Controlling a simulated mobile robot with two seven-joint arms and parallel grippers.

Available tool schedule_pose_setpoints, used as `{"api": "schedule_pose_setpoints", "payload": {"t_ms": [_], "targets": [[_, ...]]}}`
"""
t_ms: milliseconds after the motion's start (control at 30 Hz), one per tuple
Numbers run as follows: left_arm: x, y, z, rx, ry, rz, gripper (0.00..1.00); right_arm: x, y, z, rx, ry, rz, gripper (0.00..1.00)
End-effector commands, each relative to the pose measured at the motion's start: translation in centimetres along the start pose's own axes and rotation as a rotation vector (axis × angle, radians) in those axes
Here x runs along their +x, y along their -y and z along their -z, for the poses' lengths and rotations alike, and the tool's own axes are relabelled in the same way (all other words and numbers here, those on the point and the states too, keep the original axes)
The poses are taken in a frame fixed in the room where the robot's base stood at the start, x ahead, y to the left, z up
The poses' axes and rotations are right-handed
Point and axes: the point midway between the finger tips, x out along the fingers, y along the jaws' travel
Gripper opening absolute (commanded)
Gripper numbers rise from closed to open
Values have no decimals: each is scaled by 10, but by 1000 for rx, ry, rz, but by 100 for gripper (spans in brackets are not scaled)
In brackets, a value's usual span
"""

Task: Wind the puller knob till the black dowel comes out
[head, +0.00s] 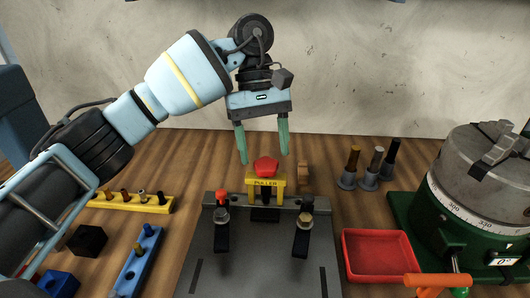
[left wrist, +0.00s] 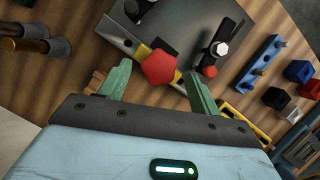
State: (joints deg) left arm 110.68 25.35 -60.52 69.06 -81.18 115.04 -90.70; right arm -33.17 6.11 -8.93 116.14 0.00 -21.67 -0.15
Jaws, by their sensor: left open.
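The red puller knob (head: 266,165) tops the yellow puller (head: 266,185), which stands at the back edge of the grey plate (head: 262,262). My left gripper (head: 264,160) is open, pointing down, with its green fingers either side of and above the knob. In the left wrist view the red knob (left wrist: 160,68) shows between the open fingertips (left wrist: 157,82), apart from both. A dark part (head: 264,213) shows under the puller; whether it is the black dowel I cannot tell. My right gripper is not in view.
Two clamps (head: 222,218) (head: 303,222) stand on the plate. A red tray (head: 378,255) and a green-based rotary chuck (head: 480,190) are at right, with several pins in holders (head: 371,170) behind. Yellow (head: 130,202) and blue (head: 138,262) racks lie at left.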

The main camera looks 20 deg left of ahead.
Motion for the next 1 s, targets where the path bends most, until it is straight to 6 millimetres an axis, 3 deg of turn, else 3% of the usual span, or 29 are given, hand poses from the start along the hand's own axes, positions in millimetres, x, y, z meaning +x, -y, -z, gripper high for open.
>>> {"api": "schedule_pose_setpoints", "payload": {"t_ms": [200,400,1000], "targets": [[-39,0,-1,-2,-4,-3,63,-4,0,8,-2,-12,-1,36],[-55,0,-1,-1,-2,0,63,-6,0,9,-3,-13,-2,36],[-57,0,0,0,0,1,63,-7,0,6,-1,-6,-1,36]]}}
